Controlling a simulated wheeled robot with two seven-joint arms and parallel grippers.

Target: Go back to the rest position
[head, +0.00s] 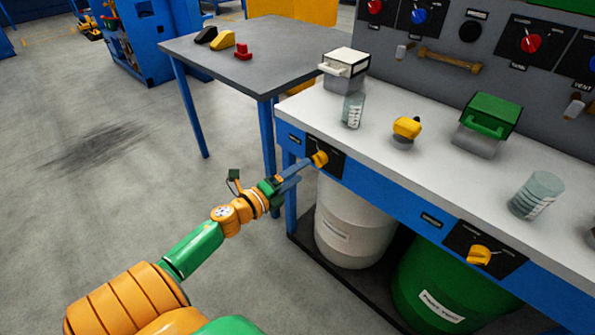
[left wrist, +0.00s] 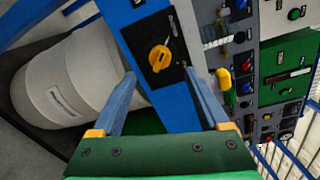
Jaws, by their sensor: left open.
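My left arm reaches from the lower left of the head view, and my left gripper (head: 303,166) is at the left end of the bench front. A yellow knob (head: 320,159) on a black plate sits right at its fingertips. In the left wrist view my left gripper (left wrist: 158,84) has its two blue fingers spread wide. The yellow knob (left wrist: 159,58) shows beyond and between them, and nothing is held. I cannot tell whether a finger touches the knob. My right gripper is not in view.
The bench (head: 400,160) carries a white-lidded box (head: 344,68), a green-lidded box (head: 488,122), beakers and a yellow-topped item (head: 406,128). A white barrel (head: 350,225) and a green barrel (head: 440,285) stand below. A grey table (head: 290,45) is behind. The floor at left is clear.

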